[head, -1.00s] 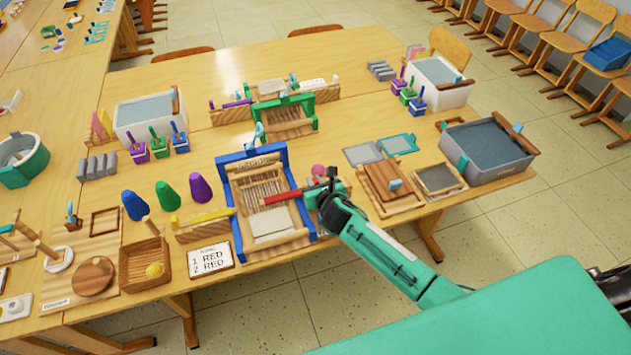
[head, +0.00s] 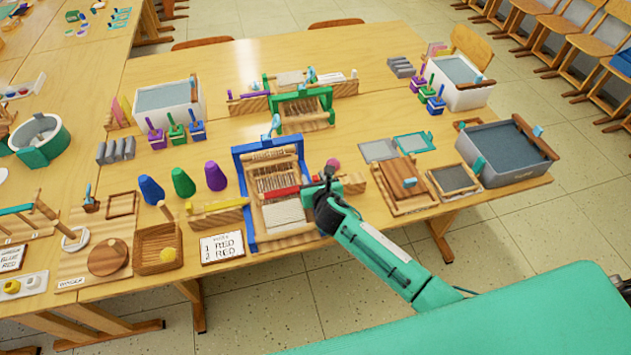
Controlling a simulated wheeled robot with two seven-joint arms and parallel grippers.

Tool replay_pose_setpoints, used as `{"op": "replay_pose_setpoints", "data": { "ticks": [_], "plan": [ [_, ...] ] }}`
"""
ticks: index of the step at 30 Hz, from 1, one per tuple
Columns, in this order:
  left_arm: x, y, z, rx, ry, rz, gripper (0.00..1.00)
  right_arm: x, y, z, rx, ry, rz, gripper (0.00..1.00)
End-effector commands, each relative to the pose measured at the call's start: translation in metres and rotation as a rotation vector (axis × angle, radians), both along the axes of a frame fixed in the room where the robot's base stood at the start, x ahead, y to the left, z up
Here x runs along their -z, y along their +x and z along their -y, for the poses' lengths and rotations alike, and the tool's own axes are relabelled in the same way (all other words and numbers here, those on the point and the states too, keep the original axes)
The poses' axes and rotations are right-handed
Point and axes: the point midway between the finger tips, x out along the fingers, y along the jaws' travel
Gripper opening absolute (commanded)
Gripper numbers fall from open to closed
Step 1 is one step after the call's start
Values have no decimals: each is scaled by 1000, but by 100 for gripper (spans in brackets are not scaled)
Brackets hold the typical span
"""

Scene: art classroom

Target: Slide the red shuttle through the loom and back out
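The loom with the blue frame (head: 240,190) stands near the table's front edge, with pale warp threads and a woven strip (head: 283,213) at its front. The red shuttle (head: 283,192) lies level across the loom from its right side, its left end among the warp threads. My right gripper (head: 322,184) is dark and at the loom's right side, shut on the shuttle's right end. The fingers hide that end. My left gripper is not in view.
A green-framed loom (head: 302,108) is behind. Wooden frames (head: 402,188) and a grey tub (head: 505,150) are to the right.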

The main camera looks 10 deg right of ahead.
Motion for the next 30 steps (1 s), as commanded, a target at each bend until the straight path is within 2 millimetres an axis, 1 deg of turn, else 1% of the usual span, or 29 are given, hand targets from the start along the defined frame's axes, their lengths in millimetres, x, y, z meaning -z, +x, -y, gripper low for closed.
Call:
{"op": "replay_pose_setpoints", "data": {
  "ticks": [4,8,18,24,30],
  "plan": [
    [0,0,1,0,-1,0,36,-3,-7,1,0,-1,1,36],
    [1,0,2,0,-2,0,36,-9,-24,1,-3,-1,0,36],
    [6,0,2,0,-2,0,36,-33,-83,2,-2,0,0,36],
    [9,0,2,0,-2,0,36,-45,-112,3,-2,0,-1,36],
    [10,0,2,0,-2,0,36,-51,-125,3,-1,-1,0,36]
  ]
}}
